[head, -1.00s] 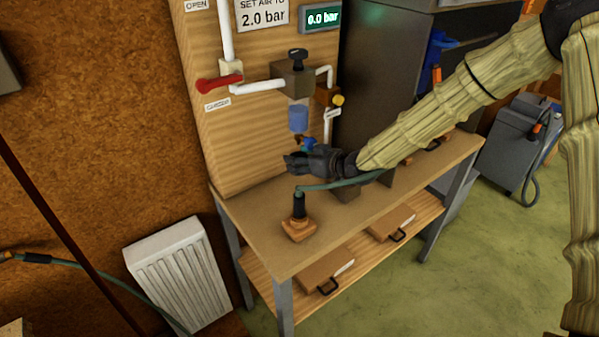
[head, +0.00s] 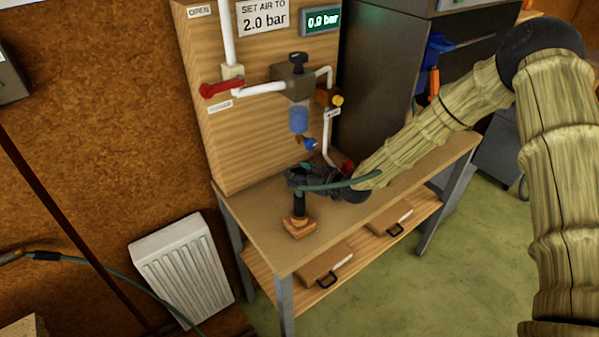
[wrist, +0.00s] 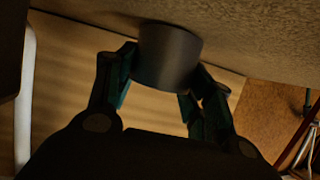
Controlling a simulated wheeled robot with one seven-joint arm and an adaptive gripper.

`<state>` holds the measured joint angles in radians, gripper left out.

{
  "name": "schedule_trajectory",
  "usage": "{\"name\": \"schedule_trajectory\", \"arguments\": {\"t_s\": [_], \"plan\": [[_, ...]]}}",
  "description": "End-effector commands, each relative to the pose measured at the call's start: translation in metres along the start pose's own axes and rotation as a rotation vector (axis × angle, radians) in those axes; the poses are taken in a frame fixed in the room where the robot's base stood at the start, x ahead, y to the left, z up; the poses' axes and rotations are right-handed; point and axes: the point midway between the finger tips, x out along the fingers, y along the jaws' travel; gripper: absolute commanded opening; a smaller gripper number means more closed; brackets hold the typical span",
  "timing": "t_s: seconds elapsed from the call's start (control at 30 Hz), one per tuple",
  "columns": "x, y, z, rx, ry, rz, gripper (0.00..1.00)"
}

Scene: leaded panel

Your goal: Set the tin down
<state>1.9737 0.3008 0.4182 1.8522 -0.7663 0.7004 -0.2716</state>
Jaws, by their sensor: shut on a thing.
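The tin (wrist: 168,57) is a plain dark grey cylinder between the two fingers of my gripper (wrist: 160,85) in the wrist view. My gripper is shut on it. The tin's far end is at or very close to the brown bench top (wrist: 250,35), which fills the upper part of that view; I cannot tell whether they touch.
Behind rises a wooden panel (head: 240,135) with pipes, a red lever (head: 222,87) and a gauge reading 0.0 bar (head: 322,20).

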Motion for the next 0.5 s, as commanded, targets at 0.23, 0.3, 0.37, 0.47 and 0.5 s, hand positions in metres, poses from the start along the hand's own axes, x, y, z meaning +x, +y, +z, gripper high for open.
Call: {"name": "schedule_trajectory", "arguments": {"t_s": [0.23, 0.3, 0.37, 0.47, 0.5], "plan": [[0.0003, 0.0001, 0.0006, 0.000, 0.000, 0.000, 0.24], [0.0010, 0.0000, 0.0022, 0.000, 0.000, 0.000, 0.24], [0.0018, -0.0001, 0.0039, -0.001, 0.000, 0.000, 0.24], [0.0012, 0.0000, 0.0026, 0.000, 0.000, 0.000, 0.61], [0.0012, -0.0001, 0.0027, 0.000, 0.000, 0.000, 0.61]]}}
